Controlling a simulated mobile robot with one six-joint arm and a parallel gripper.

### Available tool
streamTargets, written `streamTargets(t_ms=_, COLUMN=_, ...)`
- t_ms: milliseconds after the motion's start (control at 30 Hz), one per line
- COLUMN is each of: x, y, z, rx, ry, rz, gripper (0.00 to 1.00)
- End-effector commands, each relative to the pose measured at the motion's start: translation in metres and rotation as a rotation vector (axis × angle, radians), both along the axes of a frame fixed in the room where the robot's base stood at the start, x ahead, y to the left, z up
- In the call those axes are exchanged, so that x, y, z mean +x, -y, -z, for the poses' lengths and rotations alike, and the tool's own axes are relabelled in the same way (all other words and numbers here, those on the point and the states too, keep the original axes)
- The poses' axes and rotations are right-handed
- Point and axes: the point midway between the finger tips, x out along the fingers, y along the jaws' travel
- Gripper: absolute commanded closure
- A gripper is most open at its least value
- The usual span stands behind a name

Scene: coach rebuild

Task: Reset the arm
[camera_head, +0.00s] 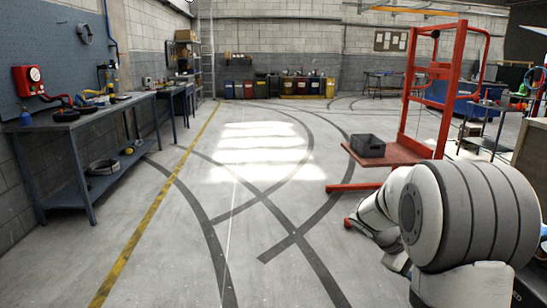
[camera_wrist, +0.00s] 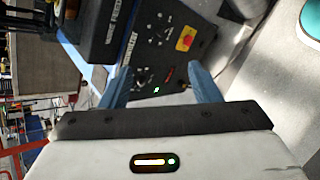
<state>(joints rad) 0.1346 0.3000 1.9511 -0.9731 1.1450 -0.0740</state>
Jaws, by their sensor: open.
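My arm (camera_head: 465,215) is at the lower right of the head view, a white and dark-grey link with a large ribbed joint close to the camera. My gripper (camera_wrist: 163,80) shows in the wrist view with two blue fingers spread apart and nothing between them. Behind the fingers is a dark panel with small markings and a red button on a yellow square, likely part of my own body. I cannot make out the gripper in the head view.
A red lift frame (camera_head: 404,110) stands right of centre, with a grey crate (camera_head: 368,146) on its platform. A workbench (camera_head: 85,120) with tools runs along the left wall. Bins (camera_head: 305,85) line the back wall. The middle floor (camera_head: 250,180) is clear.

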Motion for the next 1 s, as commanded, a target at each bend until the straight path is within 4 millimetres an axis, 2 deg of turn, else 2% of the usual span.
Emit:
streamTargets(t_ms=33, x=-0.018, y=-0.017, z=-0.035, rx=0.059, ry=0.046, rz=0.024, gripper=0.44)
streamTargets(t_ms=100, x=-0.041, y=-0.04, z=-0.056, rx=0.146, ry=0.102, rz=0.062, gripper=0.44)
streamTargets(t_ms=300, x=-0.103, y=-0.107, z=-0.112, rx=0.399, ry=0.264, rz=0.167, gripper=0.44)
streamTargets(t_ms=500, x=-0.159, y=-0.168, z=-0.157, rx=0.644, ry=0.413, rz=0.271, gripper=0.44)
streamTargets(t_ms=600, x=-0.178, y=-0.191, z=-0.171, rx=0.74, ry=0.467, rz=0.312, gripper=0.44)
streamTargets(t_ms=700, x=-0.19, y=-0.205, z=-0.178, rx=0.806, ry=0.501, rz=0.342, gripper=0.44)
streamTargets(t_ms=800, x=-0.196, y=-0.213, z=-0.18, rx=0.841, ry=0.519, rz=0.36, gripper=0.44)
streamTargets(t_ms=967, x=-0.198, y=-0.215, z=-0.179, rx=0.852, ry=0.524, rz=0.365, gripper=0.44)
streamTargets(t_ms=1000, x=-0.198, y=-0.215, z=-0.179, rx=0.851, ry=0.524, rz=0.366, gripper=0.46)
